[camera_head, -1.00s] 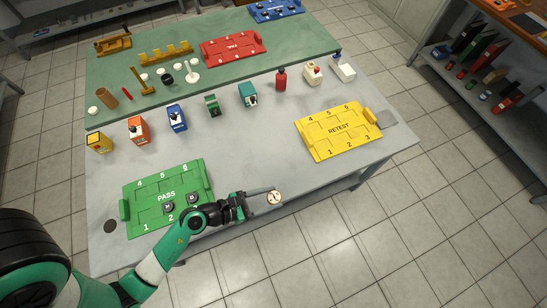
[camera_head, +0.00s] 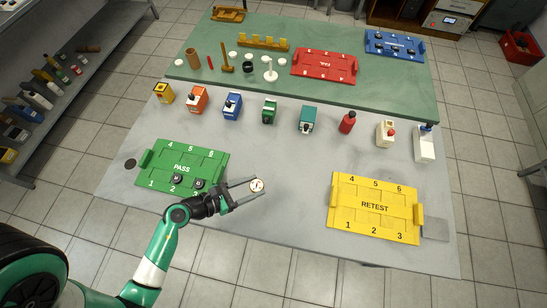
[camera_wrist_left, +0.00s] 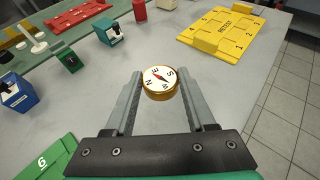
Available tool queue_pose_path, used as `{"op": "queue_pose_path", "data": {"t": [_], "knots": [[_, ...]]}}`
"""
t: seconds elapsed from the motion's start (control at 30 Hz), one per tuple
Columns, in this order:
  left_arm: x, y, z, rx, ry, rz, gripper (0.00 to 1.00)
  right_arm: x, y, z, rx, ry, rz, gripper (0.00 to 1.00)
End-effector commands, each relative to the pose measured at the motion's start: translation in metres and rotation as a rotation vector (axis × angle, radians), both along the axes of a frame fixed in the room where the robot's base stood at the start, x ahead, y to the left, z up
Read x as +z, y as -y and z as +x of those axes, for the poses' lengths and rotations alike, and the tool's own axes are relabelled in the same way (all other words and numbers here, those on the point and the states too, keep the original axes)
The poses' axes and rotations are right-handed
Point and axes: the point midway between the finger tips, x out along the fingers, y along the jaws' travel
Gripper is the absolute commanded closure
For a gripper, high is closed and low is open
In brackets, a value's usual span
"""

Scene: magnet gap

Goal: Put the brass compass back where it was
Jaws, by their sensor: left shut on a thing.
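The brass compass (camera_head: 257,185), round with a white dial and a red-and-dark needle, is held between the fingertips of my left gripper (camera_head: 256,187). In the left wrist view the compass (camera_wrist_left: 160,82) sits between both grey fingers (camera_wrist_left: 160,95), dial facing up. It is over the grey table, to the right of the green PASS tray (camera_head: 212,165); its height above the surface is hard to tell. Two small dark round items (camera_head: 177,179) lie on slots 2 and 3 of that tray. My right gripper is not in view.
The yellow RETEST tray (camera_head: 375,205) lies to the right. A row of coloured devices, among them a teal one (camera_head: 307,119) and a red bottle (camera_head: 347,122), stands behind. A red tray (camera_head: 325,66) and blue tray (camera_head: 395,46) lie on the green mat. Grey table between PASS and RETEST is clear.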

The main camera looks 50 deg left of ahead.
Motion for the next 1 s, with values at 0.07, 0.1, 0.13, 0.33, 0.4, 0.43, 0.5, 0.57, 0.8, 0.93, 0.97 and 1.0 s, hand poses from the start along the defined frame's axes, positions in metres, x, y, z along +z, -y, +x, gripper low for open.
{"op": "queue_pose_path", "data": {"t": [0.07, 0.1, 0.13, 0.33, 0.4, 0.43, 0.5, 0.57, 0.8, 0.93, 0.97, 1.0], "knots": [[0.000, -0.010, -0.001, 0.030, 0.001, 0.000, 1.00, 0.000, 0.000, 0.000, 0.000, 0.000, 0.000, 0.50], [0.000, -0.012, -0.002, 0.038, 0.001, 0.000, 1.00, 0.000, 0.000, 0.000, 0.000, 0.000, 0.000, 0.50], [0.000, -0.013, -0.002, 0.041, 0.001, 0.000, 1.00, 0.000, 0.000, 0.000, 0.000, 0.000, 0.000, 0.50], [-0.007, -0.015, 0.011, 0.039, 0.003, 0.002, 1.00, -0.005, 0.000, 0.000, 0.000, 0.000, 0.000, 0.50], [-0.015, -0.017, 0.026, 0.036, 0.004, 0.002, 1.00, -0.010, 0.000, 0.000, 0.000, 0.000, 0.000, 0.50], [-0.019, -0.019, 0.034, 0.036, 0.004, 0.002, 1.00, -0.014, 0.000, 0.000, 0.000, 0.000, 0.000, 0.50], [-0.029, -0.022, 0.055, 0.036, 0.005, 0.002, 1.00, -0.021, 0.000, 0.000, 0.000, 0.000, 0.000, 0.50], [-0.037, -0.025, 0.072, 0.036, 0.004, 0.001, 1.00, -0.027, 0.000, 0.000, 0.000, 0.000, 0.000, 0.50], [-0.084, -0.033, 0.119, 0.040, 0.002, 0.000, 1.00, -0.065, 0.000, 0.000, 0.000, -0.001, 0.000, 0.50], [-0.092, -0.035, 0.128, 0.040, 0.001, -0.001, 1.00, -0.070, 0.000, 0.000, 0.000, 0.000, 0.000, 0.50], [-0.092, -0.035, 0.128, 0.041, 0.001, 0.000, 1.00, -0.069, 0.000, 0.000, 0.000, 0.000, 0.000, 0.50], [-0.091, -0.035, 0.129, 0.041, 0.001, 0.000, 1.00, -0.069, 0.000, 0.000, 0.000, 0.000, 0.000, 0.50]]}}
